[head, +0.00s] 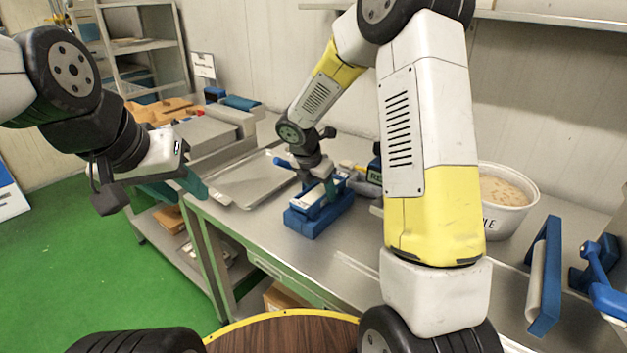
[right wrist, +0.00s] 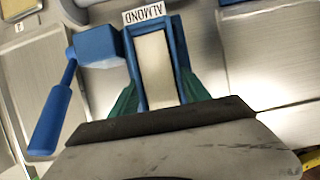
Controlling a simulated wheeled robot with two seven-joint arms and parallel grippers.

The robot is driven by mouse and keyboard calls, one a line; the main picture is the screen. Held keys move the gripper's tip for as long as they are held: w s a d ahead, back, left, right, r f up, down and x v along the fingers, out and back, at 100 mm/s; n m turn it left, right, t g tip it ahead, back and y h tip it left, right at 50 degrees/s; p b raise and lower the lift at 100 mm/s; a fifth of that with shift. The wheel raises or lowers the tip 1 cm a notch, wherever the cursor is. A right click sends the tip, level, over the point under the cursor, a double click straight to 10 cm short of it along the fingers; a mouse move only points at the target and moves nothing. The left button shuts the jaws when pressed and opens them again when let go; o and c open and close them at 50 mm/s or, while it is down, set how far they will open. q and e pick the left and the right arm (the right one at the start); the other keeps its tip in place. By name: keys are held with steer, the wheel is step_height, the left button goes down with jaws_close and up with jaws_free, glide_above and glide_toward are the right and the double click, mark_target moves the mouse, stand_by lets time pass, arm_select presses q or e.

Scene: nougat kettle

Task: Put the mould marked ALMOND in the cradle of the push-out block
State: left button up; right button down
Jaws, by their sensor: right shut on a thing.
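The ALMOND mould (right wrist: 155,68) shows in the right wrist view as a blue frame with a pale inside and a white label at its far end. The green fingers of my right gripper (right wrist: 155,100) are shut on its two long sides. In the head view the mould (head: 312,199) is under my right gripper (head: 322,180), at a blue block (head: 318,222) on the steel table. I cannot tell whether it rests in that block or is just above it. My left gripper (head: 180,188) is empty, out to the left, away from the table.
A steel tray (head: 250,183) lies left of the block. A white tub (head: 508,198) of pale mass stands at the right. A blue panel (head: 547,275) and a blue levered fixture (head: 603,290) stand at the far right. A blue handled piece (right wrist: 95,47) is close to the mould.

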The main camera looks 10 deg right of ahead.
steer(key=shift+c, duration=0.2)
jaws_free()
stand_by(0.6)
steer(key=shift+r, duration=4)
